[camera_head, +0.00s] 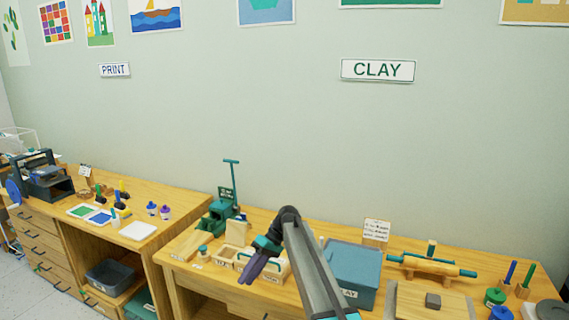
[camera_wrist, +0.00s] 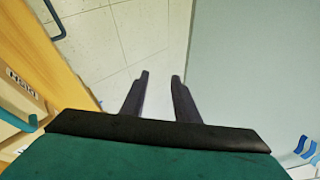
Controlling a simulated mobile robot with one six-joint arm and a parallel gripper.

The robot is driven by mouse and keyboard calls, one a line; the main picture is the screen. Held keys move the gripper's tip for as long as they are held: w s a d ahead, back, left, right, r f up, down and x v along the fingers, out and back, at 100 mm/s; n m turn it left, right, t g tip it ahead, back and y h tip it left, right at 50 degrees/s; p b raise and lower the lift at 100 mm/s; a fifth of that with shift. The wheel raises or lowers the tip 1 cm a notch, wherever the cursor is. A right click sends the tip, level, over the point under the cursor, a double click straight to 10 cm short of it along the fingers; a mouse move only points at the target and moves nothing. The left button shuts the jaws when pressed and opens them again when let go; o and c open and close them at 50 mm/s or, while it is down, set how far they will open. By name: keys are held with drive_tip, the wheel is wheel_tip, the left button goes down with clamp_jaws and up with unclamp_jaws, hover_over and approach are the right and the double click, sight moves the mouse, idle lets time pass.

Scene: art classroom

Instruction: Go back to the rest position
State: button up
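My gripper (camera_head: 259,271) is over the clay table, in front of the small wooden boxes, at the end of my arm in the head view. In the wrist view my gripper (camera_wrist: 160,78) shows two dark fingers with a clear gap between them. Nothing is held in the gap, and pale floor tiles (camera_wrist: 118,42) show beyond it. The fingers hide part of the wooden boxes in the head view.
The clay table (camera_head: 178,247) carries a green press (camera_head: 222,212), a blue-grey lidded bin (camera_head: 352,268), a rolling pin (camera_head: 432,265) and a board with a grey block (camera_head: 433,300). The print table (camera_head: 185,200) stands at the left.

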drive_tip(key=s+d+f+m+h+b, duration=0.1)
drive_tip(key=s+d+f+m, duration=0.1)
drive_tip(key=s+d+f, duration=0.65)
drive_tip(key=s+d+f+m+h+b, duration=0.15)
drive_tip(key=s+f, duration=0.45)
drive_tip(key=f, duration=0.8)
drive_tip(key=s+d+f+m+h+b, duration=0.1)
drive_tip(key=s+d+f+m+b, duration=0.15)
drive_tip(key=s+d+f, duration=0.65)
drive_tip(key=s+d+f+m+h+b, duration=0.1)
drive_tip(key=s+d+f, duration=0.2)
drive_tip(key=s+f, duration=0.2)
drive_tip(key=s+d+f+m+h+b, duration=0.1)
drive_tip(key=s+d+f, duration=0.2)
drive_tip(key=s, duration=0.9)
drive_tip(key=s+d+f+m+h+b, duration=0.1)
drive_tip(key=s+d+f, duration=0.3)
drive_tip(key=s+f, duration=0.4)
drive_tip(key=shift+s+f+m+g+b, duration=0.3)
drive_tip(key=shift+s+g+b, duration=0.1)
drive_tip(key=shift+s, duration=0.2)
drive_tip(key=shift+d+h, duration=0.1)
drive_tip(key=shift+h, duration=0.15)
